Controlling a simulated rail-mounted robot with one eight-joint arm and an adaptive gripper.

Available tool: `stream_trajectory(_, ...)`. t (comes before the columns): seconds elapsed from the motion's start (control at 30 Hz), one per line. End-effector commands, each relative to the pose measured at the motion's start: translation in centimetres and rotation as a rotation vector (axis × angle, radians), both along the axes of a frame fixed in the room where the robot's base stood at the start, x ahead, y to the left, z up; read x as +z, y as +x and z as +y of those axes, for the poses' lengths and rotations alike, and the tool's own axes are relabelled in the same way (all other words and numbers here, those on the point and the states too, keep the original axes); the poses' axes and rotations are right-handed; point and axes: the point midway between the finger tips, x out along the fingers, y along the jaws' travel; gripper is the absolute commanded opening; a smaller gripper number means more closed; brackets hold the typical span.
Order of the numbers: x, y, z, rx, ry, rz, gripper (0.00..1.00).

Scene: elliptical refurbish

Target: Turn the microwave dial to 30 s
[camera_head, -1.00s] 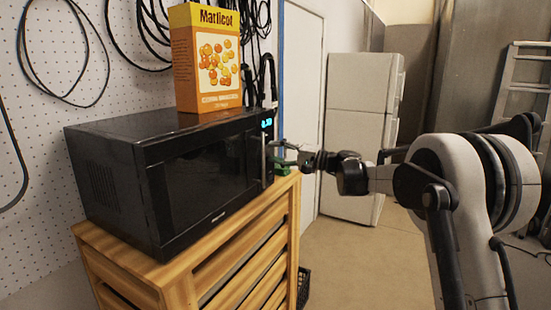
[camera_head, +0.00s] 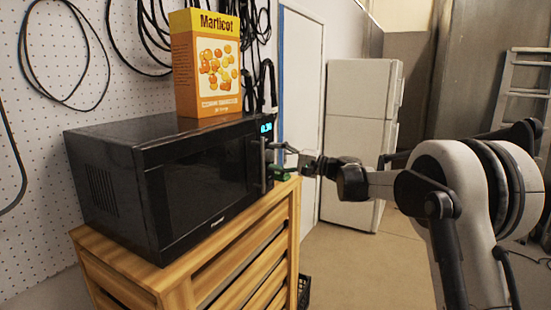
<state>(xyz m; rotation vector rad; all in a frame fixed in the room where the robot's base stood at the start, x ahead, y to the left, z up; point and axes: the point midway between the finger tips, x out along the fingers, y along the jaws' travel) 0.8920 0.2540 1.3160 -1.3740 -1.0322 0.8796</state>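A black microwave (camera_head: 207,183) stands on a slatted wooden cabinet, its front turned to the right. A small lit blue display (camera_head: 266,127) shows near the top right of its front; its digits are too small to read surely. A vertical handle bar (camera_head: 263,165) is on the front beside the control area. My gripper (camera_head: 279,160) is at the right end of the microwave front, just below the display, with its fingers pointing left at the control area. The dial itself is hidden or too small to make out. Whether the fingers touch it cannot be told.
A yellow and orange Marticot box (camera_head: 207,65) stands on top of the microwave. The wooden cabinet (camera_head: 230,255) ends just under my gripper. A white fridge (camera_head: 360,140) and a ladder (camera_head: 520,95) stand behind.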

Motion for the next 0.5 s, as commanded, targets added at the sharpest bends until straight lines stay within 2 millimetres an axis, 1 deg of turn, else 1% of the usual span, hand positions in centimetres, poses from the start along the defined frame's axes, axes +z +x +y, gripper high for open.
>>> stream_trajectory(0.17, 0.0, 0.0, -0.1, 0.0, 0.0, 0.0, 0.51)
stream_trajectory(0.27, 0.0, -0.3, -0.9, -0.001, 0.0, 0.0, 0.51)
stream_trajectory(0.37, -0.1, -0.7, -2.2, -0.002, 0.0, 0.0, 0.51)
stream_trajectory(0.5, -0.3, -1.6, -4.8, -0.003, 0.0, 0.0, 0.51)
